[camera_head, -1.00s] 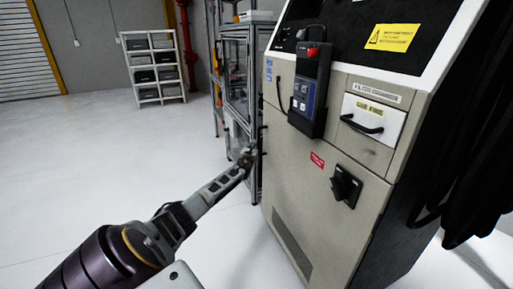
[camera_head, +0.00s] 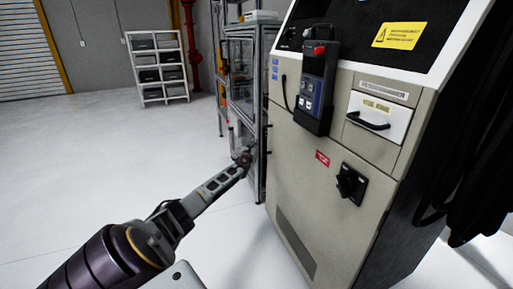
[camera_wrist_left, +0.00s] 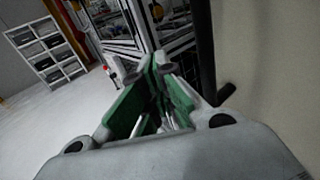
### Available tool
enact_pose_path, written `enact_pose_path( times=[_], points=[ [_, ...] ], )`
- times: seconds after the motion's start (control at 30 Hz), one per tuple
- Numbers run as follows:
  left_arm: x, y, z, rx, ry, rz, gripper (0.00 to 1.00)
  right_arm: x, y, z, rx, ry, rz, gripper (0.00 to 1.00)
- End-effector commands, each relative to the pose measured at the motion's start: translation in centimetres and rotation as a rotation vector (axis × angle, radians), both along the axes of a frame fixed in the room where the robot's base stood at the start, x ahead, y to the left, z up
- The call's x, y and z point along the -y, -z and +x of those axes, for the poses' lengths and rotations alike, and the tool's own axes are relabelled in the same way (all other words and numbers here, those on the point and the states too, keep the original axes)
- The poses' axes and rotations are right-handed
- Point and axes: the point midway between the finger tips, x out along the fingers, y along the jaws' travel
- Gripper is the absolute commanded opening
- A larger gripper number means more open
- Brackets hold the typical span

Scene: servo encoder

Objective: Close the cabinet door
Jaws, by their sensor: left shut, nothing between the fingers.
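The beige cabinet (camera_head: 300,180) fills the right half of the head view. Its large lower front door panel (camera_head: 325,215) has a black rotary handle (camera_head: 350,184) and a red label. The panel looks flush with the front, but I cannot tell whether a door stands ajar. My left gripper (camera_head: 243,157) is near the cabinet's left edge, in front of the glass-sided frame. In the left wrist view its green-padded fingers (camera_wrist_left: 165,68) are together and empty, beside a dark vertical bar (camera_wrist_left: 205,55) and the beige surface. My right gripper is not in view.
A glass-sided metal frame (camera_head: 240,75) stands behind the cabinet's left side. A teach pendant (camera_head: 317,85) hangs on the cabinet front. Black cables (camera_head: 480,150) hang at the right. A white shelf (camera_head: 158,68) stands far back. The floor (camera_head: 90,170) at left is clear.

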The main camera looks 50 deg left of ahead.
Motion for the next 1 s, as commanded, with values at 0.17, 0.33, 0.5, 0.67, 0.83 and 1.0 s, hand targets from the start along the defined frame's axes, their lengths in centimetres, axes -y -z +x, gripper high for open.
enact_pose_path(
  times=[0.17, 0.33, 0.5, 0.67, 0.83, 1.0],
  points=[
    [-0.8, 0.1, -0.9, -0.001, -0.001, 0.0, 0.0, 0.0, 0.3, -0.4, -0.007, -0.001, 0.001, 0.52],
    [-1.5, 0.1, -1.9, -0.003, -0.001, 0.001, 0.0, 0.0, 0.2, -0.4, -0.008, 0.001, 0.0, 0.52],
    [-2.3, 0.0, -3.1, -0.002, -0.002, 0.001, 0.0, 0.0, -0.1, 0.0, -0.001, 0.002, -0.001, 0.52],
    [-3.0, 0.1, -4.2, -0.002, -0.002, 0.002, 0.0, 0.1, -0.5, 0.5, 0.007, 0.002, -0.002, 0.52],
    [-3.9, 0.1, -5.4, -0.002, -0.003, 0.001, 0.0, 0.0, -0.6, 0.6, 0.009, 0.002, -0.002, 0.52],
    [-4.6, 0.0, -6.6, -0.002, -0.002, 0.002, 0.0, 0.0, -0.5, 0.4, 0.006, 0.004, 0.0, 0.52]
  ],
)
